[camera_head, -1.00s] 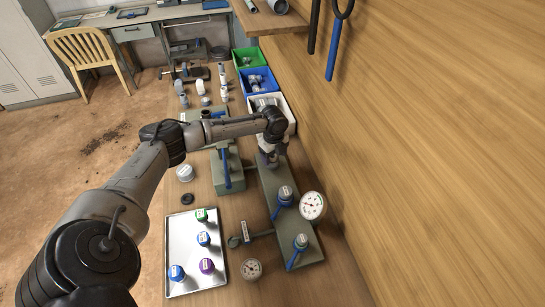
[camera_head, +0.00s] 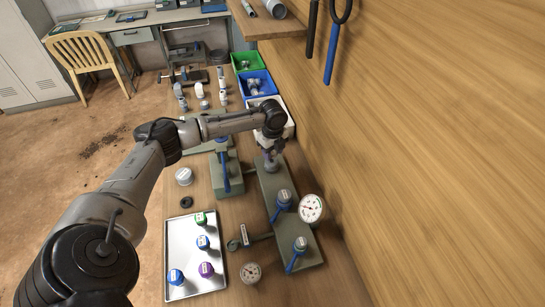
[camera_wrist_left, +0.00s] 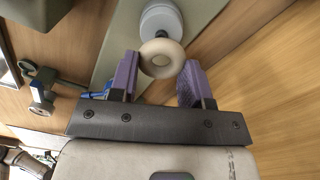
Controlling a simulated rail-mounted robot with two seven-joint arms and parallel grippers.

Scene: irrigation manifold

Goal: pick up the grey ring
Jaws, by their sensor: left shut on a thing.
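In the head view my left gripper (camera_head: 272,150) points down over the far end of the green manifold base (camera_head: 262,192). The ring is too small to make out clearly there. My right gripper is not in view.
Blue-handled valves (camera_head: 283,199) and a round gauge (camera_head: 311,208) stand nearer on the manifold. A metal tray (camera_head: 180,240) with several coloured caps lies at the front left. A white bin (camera_head: 288,116) is behind the gripper. The wooden wall (camera_head: 430,150) closes off the right side.

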